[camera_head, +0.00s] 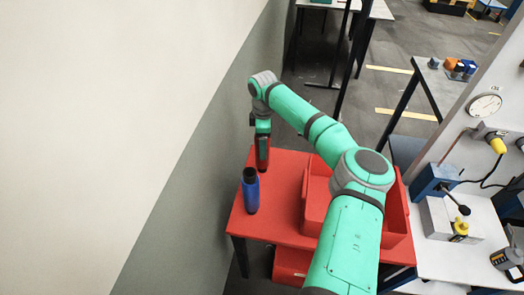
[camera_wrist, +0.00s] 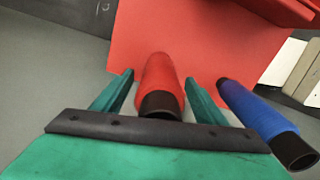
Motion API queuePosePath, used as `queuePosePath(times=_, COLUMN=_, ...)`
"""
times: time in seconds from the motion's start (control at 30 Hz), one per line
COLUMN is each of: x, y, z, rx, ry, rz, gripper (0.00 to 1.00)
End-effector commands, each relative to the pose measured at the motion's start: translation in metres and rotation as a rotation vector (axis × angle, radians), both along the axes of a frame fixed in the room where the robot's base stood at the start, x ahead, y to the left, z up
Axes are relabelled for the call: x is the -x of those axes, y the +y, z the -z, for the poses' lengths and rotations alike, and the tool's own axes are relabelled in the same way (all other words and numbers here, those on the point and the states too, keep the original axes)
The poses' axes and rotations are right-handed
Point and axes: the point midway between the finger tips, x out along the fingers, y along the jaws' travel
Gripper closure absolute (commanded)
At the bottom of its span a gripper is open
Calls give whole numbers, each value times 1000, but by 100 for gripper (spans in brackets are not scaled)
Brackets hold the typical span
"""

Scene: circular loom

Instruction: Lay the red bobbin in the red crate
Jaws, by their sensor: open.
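The red bobbin (camera_wrist: 158,72) has a dark end and stands between the two fingers of my gripper (camera_wrist: 160,79) in the wrist view. The fingers are open, with a gap on each side of it. In the head view, the red bobbin (camera_head: 263,152) shows just below my gripper (camera_head: 262,137), at the far left of the red table. The red crate (camera_head: 313,203) sits on the table to the right, partly hidden behind my arm. A corner of the red crate (camera_wrist: 287,9) shows at the top right of the wrist view.
A blue bobbin (camera_head: 250,190) with a dark top stands close by on the red table (camera_head: 283,210); it also shows right of my gripper in the wrist view (camera_wrist: 257,110). A wall (camera_head: 195,205) runs along the left. Bare table lies between the bobbins and the crate.

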Motion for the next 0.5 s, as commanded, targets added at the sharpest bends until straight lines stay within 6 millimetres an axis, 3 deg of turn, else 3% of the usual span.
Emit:
queuePosePath(times=0.1, x=0, y=0, z=0, rx=0, ry=0, rz=0, gripper=34)
queuePosePath(times=0.4, x=0, y=0, z=0, rx=0, ry=0, rz=0, gripper=100)
queuePosePath(times=0.5, x=0, y=0, z=-1, rx=0, ry=0, rz=0, gripper=100)
